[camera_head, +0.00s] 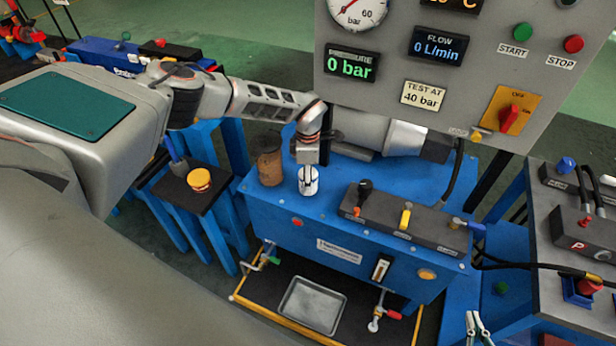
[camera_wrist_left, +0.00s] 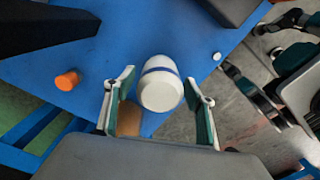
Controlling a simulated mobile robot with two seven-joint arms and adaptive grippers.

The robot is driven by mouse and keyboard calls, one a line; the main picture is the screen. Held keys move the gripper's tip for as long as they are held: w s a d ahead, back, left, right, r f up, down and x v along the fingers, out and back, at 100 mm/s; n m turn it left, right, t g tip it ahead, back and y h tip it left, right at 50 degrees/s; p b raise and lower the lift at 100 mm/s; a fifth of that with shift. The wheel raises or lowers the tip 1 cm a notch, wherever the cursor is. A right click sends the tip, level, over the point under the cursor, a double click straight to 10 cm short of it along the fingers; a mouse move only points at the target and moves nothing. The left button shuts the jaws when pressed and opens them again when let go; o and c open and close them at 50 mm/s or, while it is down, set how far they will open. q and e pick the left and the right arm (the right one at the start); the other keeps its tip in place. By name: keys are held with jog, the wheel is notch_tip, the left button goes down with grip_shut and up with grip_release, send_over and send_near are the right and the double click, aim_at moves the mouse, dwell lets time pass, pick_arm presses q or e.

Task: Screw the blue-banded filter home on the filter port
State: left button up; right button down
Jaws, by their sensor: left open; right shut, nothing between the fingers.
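The blue-banded filter (camera_wrist_left: 161,90) is a white cylinder with a blue band, in the left wrist view. It stands between the two fingers of my left gripper (camera_wrist_left: 160,77), with a gap on each side. In the head view my left gripper (camera_head: 308,172) points down over the blue bench's top, and the white filter (camera_head: 308,186) shows just under it. The filter port is hidden beneath the filter, so I cannot tell how it sits on the port. My right gripper (camera_head: 478,327) is shut and empty at the lower right, well away from the filter.
A rusty brown canister (camera_head: 266,161) stands just left of the filter. A dark valve block (camera_head: 400,218) with levers is to its right, and a motor (camera_head: 400,136) behind. The control panel (camera_head: 455,90) hangs above right. A metal tray (camera_head: 308,304) lies below.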

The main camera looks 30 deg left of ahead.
pick_arm(q)
jog(key=shift+c, duration=0.4)
jog(key=c, duration=1.2)
jog(key=shift+m+b, duration=0.4)
jog(key=shift+m, duration=0.8)
jog(key=o, duration=1.4)
jog(key=shift+r+p, duration=2.35)
jog(key=shift+r, duration=0.2)
